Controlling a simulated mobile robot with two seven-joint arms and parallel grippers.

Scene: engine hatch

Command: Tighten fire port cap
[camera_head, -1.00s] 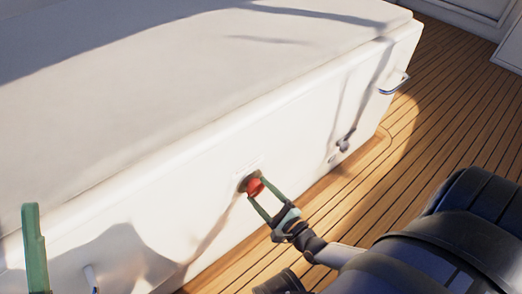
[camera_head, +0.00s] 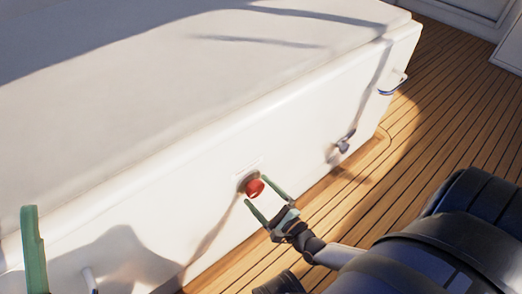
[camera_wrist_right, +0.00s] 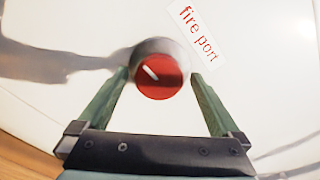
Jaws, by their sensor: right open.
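The red fire port cap (camera_head: 254,187) sits in its round mount on the white side wall of the engine hatch (camera_head: 300,130). In the right wrist view the cap (camera_wrist_right: 159,80) shows a white mark pointing to the upper left, with a red "fire port" label (camera_wrist_right: 198,33) above right. My right gripper (camera_head: 264,199) is open just in front of the cap. In the wrist view its green fingertips (camera_wrist_right: 158,78) lie to either side of the cap's lower part, and it holds nothing. One green finger of my left gripper (camera_head: 33,250) shows at the lower left edge.
A blue-edged handle (camera_head: 393,86) and a small metal fitting (camera_head: 345,142) are on the wall to the right of the cap. Another small handle (camera_head: 90,280) is at the lower left. The wooden deck (camera_head: 440,130) is open to the right.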

